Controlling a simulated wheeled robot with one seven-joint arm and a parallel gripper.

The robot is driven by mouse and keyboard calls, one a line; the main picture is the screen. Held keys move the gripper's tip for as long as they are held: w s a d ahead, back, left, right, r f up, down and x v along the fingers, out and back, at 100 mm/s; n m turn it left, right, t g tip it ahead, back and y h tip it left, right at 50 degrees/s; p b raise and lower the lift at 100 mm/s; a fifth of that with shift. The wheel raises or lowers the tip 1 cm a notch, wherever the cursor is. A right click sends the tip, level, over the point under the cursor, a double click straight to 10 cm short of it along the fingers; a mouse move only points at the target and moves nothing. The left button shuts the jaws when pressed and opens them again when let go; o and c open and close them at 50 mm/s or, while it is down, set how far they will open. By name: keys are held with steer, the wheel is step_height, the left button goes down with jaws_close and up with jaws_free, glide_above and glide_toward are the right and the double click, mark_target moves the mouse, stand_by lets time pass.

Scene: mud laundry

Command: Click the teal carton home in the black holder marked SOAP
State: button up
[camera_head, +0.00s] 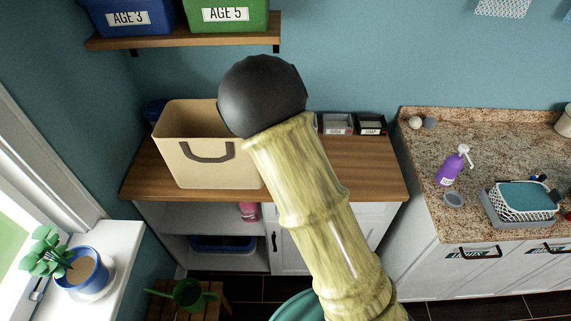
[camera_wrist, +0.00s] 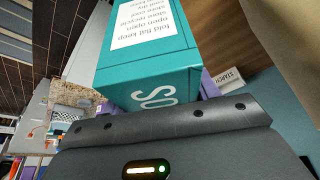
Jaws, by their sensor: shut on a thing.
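The teal carton (camera_wrist: 150,60) fills the upper middle of the wrist view, with a white printed label and large white letters starting "SO". My gripper (camera_wrist: 160,118) is shut on it; purple parts show on both sides of the carton, and the fingertips are mostly hidden. In the head view my arm hides the gripper and the carton. The black holder (camera_head: 371,125), with a small white label that seems to read SOAP, stands at the back right of the wooden counter, right of my arm. Its inside is too small to make out.
A grey holder (camera_head: 338,124) stands left of the black one. A STARCH label (camera_wrist: 228,78) shows beside the carton. A beige bin (camera_head: 190,160) takes the counter's left. The wood counter (camera_head: 370,175) is clear at front right. A shelf (camera_head: 190,38) hangs above.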

steer(key=d+f+n+b, duration=0.1)
steer(key=d+f, duration=0.1)
steer(key=w+d+f+n+y, duration=0.1)
steer(key=d+f+n, duration=0.1)
steer(key=shift+w+d+f+t+b, duration=0.15)
steer(key=shift+d+f+t+b, duration=0.05)
steer(key=shift+d+t+b, duration=0.15)
steer(key=shift+w+d+f+n+t, duration=0.15)
steer(key=shift+d+f+n+t, duration=0.1)
steer(key=shift+d+n, duration=0.4)
steer(key=shift+a, duration=0.2)
